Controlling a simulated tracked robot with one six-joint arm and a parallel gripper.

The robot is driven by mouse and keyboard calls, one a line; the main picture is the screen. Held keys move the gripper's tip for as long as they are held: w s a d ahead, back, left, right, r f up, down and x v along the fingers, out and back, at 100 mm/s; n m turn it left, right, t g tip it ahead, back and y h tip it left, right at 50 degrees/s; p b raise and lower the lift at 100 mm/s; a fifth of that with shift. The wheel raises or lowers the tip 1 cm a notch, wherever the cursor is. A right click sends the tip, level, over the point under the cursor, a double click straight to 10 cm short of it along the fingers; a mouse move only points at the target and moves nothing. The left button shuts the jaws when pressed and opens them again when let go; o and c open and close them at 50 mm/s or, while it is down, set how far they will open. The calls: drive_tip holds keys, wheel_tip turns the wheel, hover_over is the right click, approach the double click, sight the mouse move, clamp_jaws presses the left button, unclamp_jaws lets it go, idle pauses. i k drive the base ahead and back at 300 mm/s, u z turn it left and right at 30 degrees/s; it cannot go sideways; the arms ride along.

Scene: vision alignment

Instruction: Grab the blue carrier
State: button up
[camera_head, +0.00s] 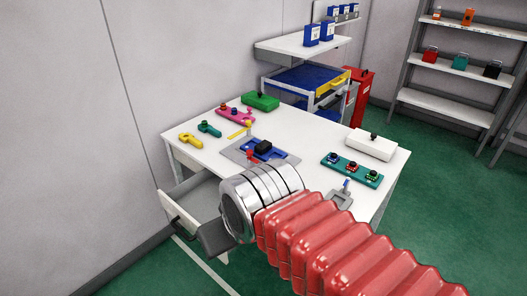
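A blue carrier-like piece (280,154) lies on a grey plate (235,153) near the middle of the white table. A black block (263,146) sits on it, and a small red part (253,155) stands at its front left. I cannot tell whether the blue piece is fixed to the plate. My arm, with red bellows and a silver ringed end, reaches in from the lower right and ends in front of the table's near edge. My gripper's fingers do not show.
The white table (205,114) also holds a teal block with several buttons (352,170), a white box (372,144), a green box (261,101), a pink block (236,116) and small tools. An open drawer (196,207) juts out at the front left. Blue boxes (312,35) stand on a wall shelf.

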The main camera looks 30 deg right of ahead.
sight(264, 150)
drive_tip(key=u, duration=0.05)
drive_tip(key=i, duration=1)
drive_tip(key=z, duration=0.05)
